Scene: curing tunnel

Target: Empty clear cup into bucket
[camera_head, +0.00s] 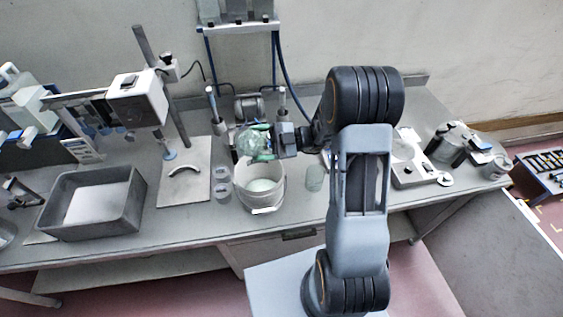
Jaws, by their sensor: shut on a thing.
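My gripper (262,146) is shut on a clear cup (247,145), seen from above. It holds the cup over the back part of the white bucket (277,196). The cup looks tilted, with a pale greenish look. Whether anything is left inside it is too small to tell. The bucket stands on the bench near its front edge. Its inside shows a pale, rounded surface. My gripper and the cup hide part of the bucket's back rim.
Another clear cup (315,178) stands right of the bucket, and small clear cups (222,189) stand to its left. A stand with a base plate (197,190) and a grey tray (128,212) are further left. A scale (412,178) stands on the right.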

